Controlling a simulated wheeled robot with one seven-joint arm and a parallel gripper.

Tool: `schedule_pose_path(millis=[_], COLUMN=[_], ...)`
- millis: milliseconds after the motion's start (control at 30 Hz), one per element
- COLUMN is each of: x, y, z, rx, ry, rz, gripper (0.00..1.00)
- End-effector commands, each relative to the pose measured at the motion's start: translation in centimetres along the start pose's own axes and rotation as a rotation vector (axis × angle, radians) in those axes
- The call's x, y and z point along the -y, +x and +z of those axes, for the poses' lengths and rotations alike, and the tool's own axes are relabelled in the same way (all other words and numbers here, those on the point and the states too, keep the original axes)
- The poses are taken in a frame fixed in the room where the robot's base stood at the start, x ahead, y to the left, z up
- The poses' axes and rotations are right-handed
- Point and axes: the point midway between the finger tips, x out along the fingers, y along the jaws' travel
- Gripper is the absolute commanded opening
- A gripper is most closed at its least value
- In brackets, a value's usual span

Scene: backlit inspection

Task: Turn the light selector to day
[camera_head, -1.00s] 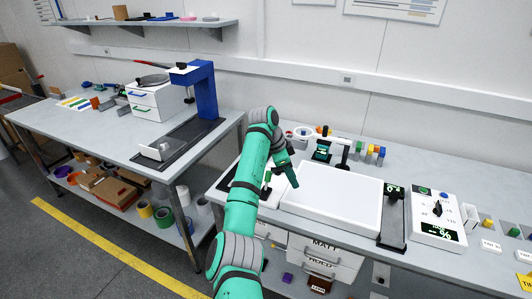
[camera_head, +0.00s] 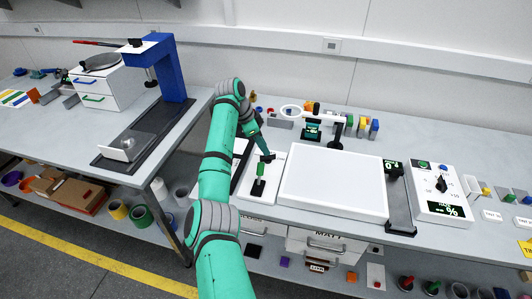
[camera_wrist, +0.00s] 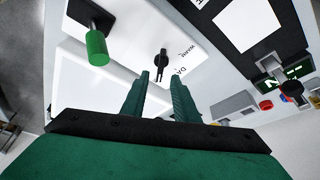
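The light selector (camera_wrist: 160,60) is a small black knob on a white panel (camera_wrist: 125,40), beside printed lettering, partly readable as "WARM" and "DAY", in the wrist view. My gripper (camera_wrist: 159,75) is open, its two green fingers pointing at the knob. The knob shows in the gap just past the fingertips; I cannot tell whether they touch it. In the head view my gripper (camera_head: 268,157) is low over the white panel (camera_head: 267,192), and the selector is hidden there.
A green-handled lever (camera_wrist: 97,46) stands on the same panel, left of the knob; it also shows in the head view (camera_head: 260,171). A large white light plate (camera_head: 335,180) lies to the right. A dial unit (camera_head: 440,190) stands further right.

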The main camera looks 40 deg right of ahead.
Motion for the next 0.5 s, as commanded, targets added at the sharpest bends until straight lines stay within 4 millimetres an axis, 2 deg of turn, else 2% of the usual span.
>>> schedule_pose_path(millis=[33,200,500], x=[0.0,0.0,0.1], y=[1.0,3.3,4.9], z=[0.1,0.2,0.3], rx=[0.0,0.0,0.0], ry=[-0.001,-0.004,-0.004], rz=[0.001,0.0,-0.002], gripper=[0.27,0.27,0.27])
